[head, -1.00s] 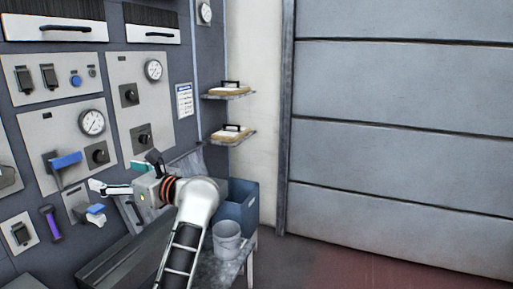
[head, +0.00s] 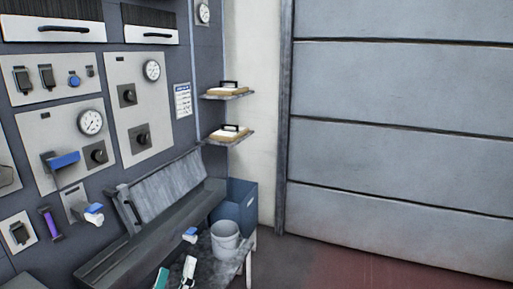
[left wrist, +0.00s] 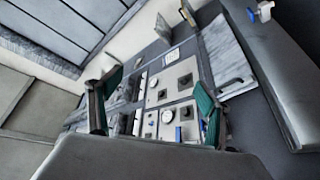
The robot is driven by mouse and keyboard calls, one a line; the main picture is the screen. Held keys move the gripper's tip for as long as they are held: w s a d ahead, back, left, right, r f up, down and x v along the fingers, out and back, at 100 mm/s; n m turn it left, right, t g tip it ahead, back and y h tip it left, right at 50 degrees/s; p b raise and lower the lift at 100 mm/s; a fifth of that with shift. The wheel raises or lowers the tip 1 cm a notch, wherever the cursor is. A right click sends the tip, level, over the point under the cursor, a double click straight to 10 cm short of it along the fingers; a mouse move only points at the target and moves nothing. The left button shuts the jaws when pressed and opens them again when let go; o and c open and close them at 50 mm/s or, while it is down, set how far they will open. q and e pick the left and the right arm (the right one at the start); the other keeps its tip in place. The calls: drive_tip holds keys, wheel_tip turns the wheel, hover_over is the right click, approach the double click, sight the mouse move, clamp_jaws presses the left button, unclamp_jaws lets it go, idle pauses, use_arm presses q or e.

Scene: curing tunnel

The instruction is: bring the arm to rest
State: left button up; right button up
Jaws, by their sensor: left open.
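My left gripper (head: 174,276) is low at the bottom edge of the head view, in front of the long dark trough and beside the grey table. Its teal-padded fingers show there only in part. In the left wrist view the two green-padded fingers (left wrist: 156,98) stand wide apart with nothing between them. The panel wall shows beyond them, at a distance. My right gripper is in neither view.
A control panel (head: 127,70) with gauges, knobs and a blue lever (head: 65,160) fills the left. A trough (head: 150,232) with a raised lid (head: 168,190) runs below it. A bucket (head: 225,238), a blue bin (head: 240,196) and a small blue-and-white piece (head: 190,235) are near.

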use_arm(q)
drive_tip(key=s+f+m+g+h, duration=0.1)
drive_tip(key=s+f+m+g, duration=0.4)
drive_tip(key=s+f, duration=0.5)
drive_tip(key=s+f+m+g+h, duration=0.1)
drive_tip(key=s+f+m+g, duration=0.5)
drive_tip(key=s+f, duration=0.5)
wheel_tip(320, 180, down, 6)
drive_tip(key=shift+s+d+f+m, duration=0.2)
drive_tip(key=shift+s+m, duration=0.1)
drive_tip(key=shift+m, duration=0.4)
